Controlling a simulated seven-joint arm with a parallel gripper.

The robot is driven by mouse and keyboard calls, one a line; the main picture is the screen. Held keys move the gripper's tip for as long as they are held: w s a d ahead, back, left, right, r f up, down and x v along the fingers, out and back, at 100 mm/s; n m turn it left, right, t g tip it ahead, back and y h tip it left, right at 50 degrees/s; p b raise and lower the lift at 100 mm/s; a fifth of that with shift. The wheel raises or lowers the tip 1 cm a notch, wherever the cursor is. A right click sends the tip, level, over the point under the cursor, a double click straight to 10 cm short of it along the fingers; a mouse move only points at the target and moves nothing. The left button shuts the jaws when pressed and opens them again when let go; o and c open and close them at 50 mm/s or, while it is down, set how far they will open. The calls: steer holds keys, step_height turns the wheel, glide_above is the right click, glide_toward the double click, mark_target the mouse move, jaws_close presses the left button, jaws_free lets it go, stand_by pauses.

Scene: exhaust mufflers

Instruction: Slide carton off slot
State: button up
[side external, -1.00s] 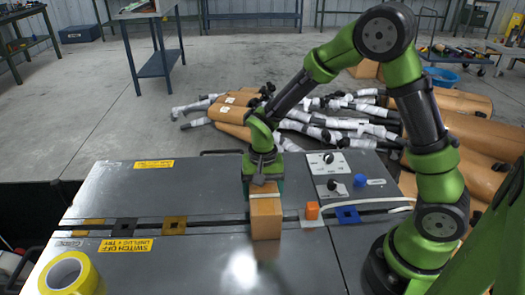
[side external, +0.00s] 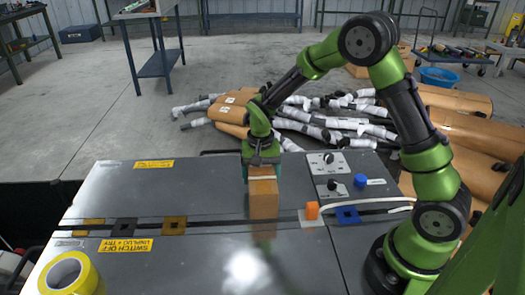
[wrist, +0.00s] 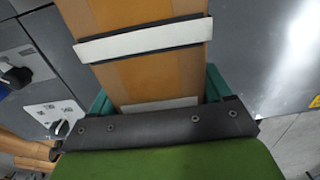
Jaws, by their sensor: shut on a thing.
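The brown carton (side external: 263,198) stands upright on the grey table top (side external: 200,200), with its near lower edge by the far edge of the dark slot (side external: 222,223). A reddish reflection shows just below it. My gripper (side external: 262,176) is behind and above the carton, shut on its sides. In the wrist view, the carton (wrist: 150,75) with its white strips lies between the two teal fingers of my gripper (wrist: 157,90). I cannot tell whether the carton's underside touches the table.
A control panel (side external: 350,174) with knobs is behind right. Yellow tape (side external: 70,277) is front left.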

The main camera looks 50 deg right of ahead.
steer(key=shift+w+d, duration=0.95)
steer(key=o, duration=1.2)
steer(key=shift+r, duration=0.1)
step_height(320, 180, up, 17)
